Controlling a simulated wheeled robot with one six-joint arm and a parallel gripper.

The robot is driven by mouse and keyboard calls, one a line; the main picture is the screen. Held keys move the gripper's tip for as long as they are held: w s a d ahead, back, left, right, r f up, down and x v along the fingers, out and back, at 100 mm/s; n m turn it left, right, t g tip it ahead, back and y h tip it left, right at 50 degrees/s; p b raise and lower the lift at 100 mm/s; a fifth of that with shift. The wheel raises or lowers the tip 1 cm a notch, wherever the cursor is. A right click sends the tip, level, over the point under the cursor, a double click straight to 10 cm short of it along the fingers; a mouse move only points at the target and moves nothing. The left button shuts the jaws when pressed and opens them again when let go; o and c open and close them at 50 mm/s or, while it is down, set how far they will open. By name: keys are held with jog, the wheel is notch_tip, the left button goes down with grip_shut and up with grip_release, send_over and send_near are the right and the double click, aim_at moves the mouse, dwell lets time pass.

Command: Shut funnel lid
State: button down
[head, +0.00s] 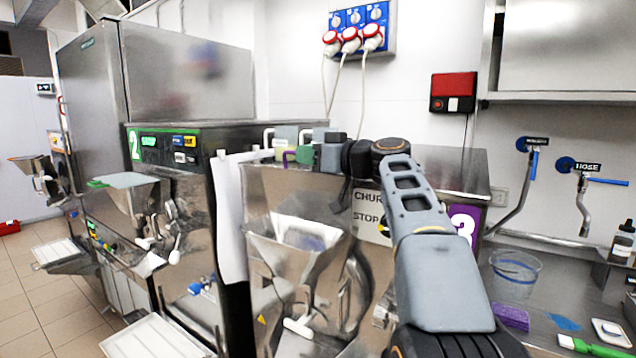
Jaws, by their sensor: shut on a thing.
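The steel funnel (298,250) is on the front of the freezer with the purple 3 label, and its mouth is open. A steel panel that looks like its lid (268,190) stands raised behind the mouth. My gripper (292,154) is at that top edge, shut on what appears to be this handle. My arm comes up from the lower right and bends left there. The fingertips are small and partly hidden, so the exact grip is unclear.
White paper (229,215) hangs beside the funnel. At right, a counter holds a clear bucket (515,272), a purple sponge (511,317) and a green brush (590,347).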

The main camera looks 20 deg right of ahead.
jog(key=s+a+f+n+b, duration=0.4)
jog(key=a+n+b, duration=0.2)
jog(key=b, duration=0.6)
jog(key=shift+s+a+f+n, duration=0.25)
jog(key=shift+s+a+n, duration=0.05)
jog(key=shift+a, duration=0.2)
jog(key=c, duration=1.2)
grip_release()
jog(key=b+v, duration=0.2)
jog(key=v, duration=1.2)
jog(key=shift+b, duration=0.3)
jog(key=shift+a, duration=0.1)
